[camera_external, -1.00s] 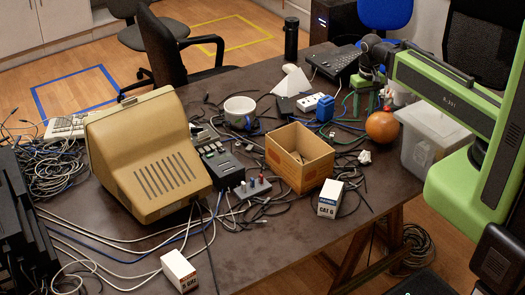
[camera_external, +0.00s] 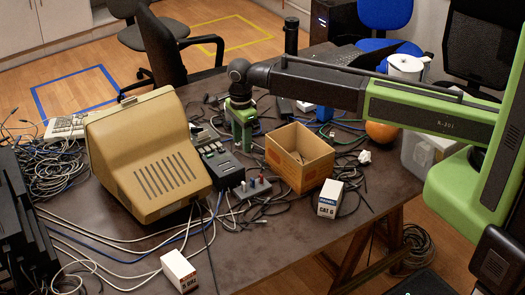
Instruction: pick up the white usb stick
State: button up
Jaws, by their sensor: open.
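I cannot make out the white usb stick; at this size it is too small to tell from the clutter, or it is hidden. My gripper (camera_external: 244,145) points down over the back middle of the table, left of the open cardboard box (camera_external: 300,157) and behind the black device with buttons (camera_external: 223,166). Its jaws are open, and I see nothing held between them. My arm hides part of the table's back edge and the things there.
A beige monitor (camera_external: 150,155) stands left of my gripper. A white CAT 6 box (camera_external: 329,199) and another small white box (camera_external: 179,271) stand nearer the front. Cables (camera_external: 60,170) lie heaped at the left. An orange ball (camera_external: 381,133) sits at the right. The front right tabletop is fairly clear.

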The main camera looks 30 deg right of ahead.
aim_at(243, 182)
jog(key=f+b, duration=1.2)
jog(key=shift+s+a+f, duration=0.2)
jog(key=shift+s+a, duration=0.05)
jog(key=shift+a, duration=0.05)
jog(key=f+b, duration=0.1)
jog(key=b, duration=0.1)
jog(key=f+b, duration=0.3)
jog(key=f, duration=0.1)
jog(key=shift+s+f+b, duration=0.2)
jog(key=shift+s+b, duration=0.05)
jog(key=shift+b, duration=0.15)
jog(key=shift+r, duration=0.2)
grip_shut()
